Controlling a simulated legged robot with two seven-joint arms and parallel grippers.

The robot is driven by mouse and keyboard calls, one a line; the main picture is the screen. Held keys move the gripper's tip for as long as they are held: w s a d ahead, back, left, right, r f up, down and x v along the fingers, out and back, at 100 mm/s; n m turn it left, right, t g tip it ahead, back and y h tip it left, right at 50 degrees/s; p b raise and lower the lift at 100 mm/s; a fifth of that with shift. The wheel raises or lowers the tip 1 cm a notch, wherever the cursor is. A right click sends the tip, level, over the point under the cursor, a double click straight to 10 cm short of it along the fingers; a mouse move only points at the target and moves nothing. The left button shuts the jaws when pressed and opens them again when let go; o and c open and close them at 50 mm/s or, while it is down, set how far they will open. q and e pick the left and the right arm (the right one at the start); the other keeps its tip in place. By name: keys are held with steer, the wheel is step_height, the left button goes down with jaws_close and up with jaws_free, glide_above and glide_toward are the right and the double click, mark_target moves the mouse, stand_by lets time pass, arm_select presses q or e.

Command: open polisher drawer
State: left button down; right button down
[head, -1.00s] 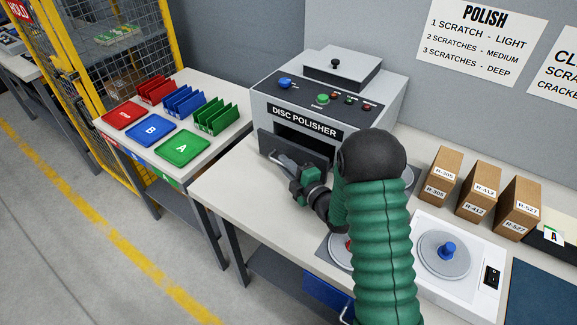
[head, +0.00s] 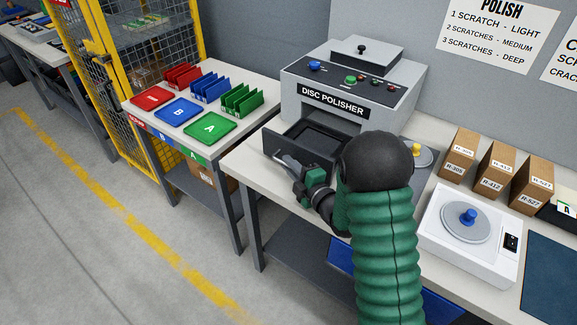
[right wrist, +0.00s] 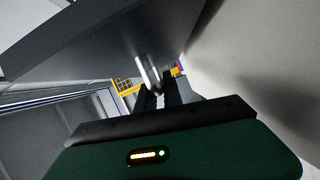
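The grey disc polisher (head: 350,95) stands on the bench against the wall. Its dark drawer (head: 312,137) is pulled out from the slot under the name label, and its tray inside looks empty. My right gripper (head: 288,166) is at the handle on the drawer's front. In the right wrist view the metal handle (right wrist: 149,72) lies at the fingertips (right wrist: 160,88), and the fingers look closed around it. The green arm hides part of the polisher's lower right side. My left gripper is not in view.
A side table to the left holds red, blue and green trays (head: 209,128) and racks. A white device with a round plate (head: 467,222) and brown boxes (head: 497,165) stand to the right. Floor in front of the bench is clear.

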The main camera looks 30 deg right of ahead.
steer(key=c, duration=1.5)
jaws_free()
steer(key=shift+d+f, duration=0.25)
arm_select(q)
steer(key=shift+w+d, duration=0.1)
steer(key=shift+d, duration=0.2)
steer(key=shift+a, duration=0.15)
arm_select(e)
steer(key=shift+s+a+r, duration=0.1)
steer(key=shift+a+r, duration=0.05)
steer(key=shift+a, duration=0.1)
